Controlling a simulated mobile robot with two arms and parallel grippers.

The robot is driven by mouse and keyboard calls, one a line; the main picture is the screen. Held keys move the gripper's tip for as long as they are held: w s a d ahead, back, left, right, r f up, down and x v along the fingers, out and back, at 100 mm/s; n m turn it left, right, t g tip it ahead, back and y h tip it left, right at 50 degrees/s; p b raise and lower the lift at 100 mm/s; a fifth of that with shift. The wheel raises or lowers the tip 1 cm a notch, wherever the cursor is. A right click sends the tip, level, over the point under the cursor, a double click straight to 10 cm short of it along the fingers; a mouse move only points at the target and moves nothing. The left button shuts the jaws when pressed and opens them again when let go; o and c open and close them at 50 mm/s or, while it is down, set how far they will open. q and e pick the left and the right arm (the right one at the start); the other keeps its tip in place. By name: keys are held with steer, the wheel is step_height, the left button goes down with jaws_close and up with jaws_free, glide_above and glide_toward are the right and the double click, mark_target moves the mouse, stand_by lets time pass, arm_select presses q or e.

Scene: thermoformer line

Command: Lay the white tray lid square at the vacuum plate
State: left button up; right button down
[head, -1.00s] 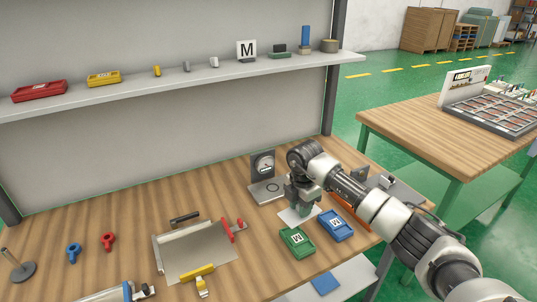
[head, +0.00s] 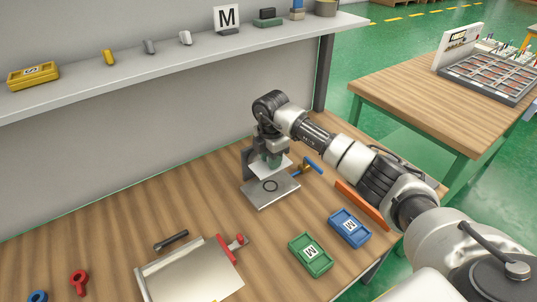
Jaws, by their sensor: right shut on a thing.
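My right gripper (head: 272,160) is shut on the white tray lid (head: 262,172), a thin white sheet seen partly under the fingers. The lid is over the back part of the vacuum plate (head: 270,198), a grey metal plate with a dark ring on its bare front part. The lid looks a little above the plate, but I cannot tell the exact gap. The upright gauge panel behind the plate is mostly hidden by my right gripper. My left gripper is out of view.
A blue-handled brass valve (head: 308,167) stands just right of the plate. A green tray (head: 310,265) and a blue tray (head: 349,240) marked M lie in front right, near an orange bar (head: 361,205). A metal platen (head: 190,275) with a red clamp lies front left. A shelf (head: 150,65) runs behind.

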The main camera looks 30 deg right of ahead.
mark_target(270, 186)
steer(key=shift+w, duration=0.1)
steer(key=shift+f, duration=0.55)
steer(key=shift+f+b, duration=0.35)
steer(key=shift+b, duration=0.05)
step_height(270, 186, down, 3)
steer(key=shift+r+b, duration=0.2)
steer(key=shift+b, duration=0.55)
steer(key=shift+f+b, duration=0.4)
steer(key=shift+f, duration=0.35)
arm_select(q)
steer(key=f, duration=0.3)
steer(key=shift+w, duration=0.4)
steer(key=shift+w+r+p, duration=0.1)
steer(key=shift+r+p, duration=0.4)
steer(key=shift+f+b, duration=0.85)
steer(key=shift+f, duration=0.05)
arm_select(e)
steer(key=shift+f, duration=1.55)
